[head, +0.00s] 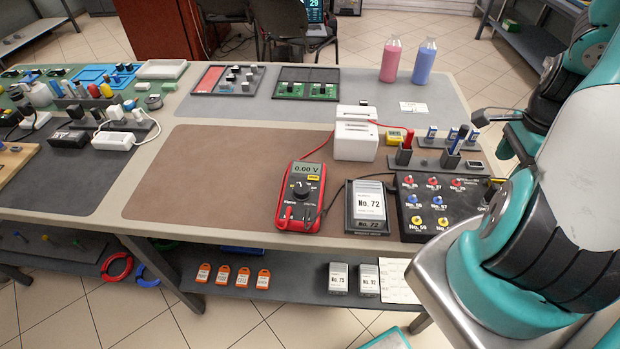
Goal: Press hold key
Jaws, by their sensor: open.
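A red multimeter (284,212) lies on the brown mat near the front edge of the table. Its display reads 0.00 V. A small yellow key (314,178) shows just below the right part of the display; its lettering is too small to read. A round black dial sits in the middle of the meter. My gripper (490,133) is at the right, above the table's right end, well apart from the meter. It is open, and I see nothing between its fingers.
Right of the meter stand a black No. 72 unit (367,227) and a black box with coloured knobs (440,228). A white block (354,142) stands behind, with a red lead near it. The brown mat (210,180) left of the meter is clear.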

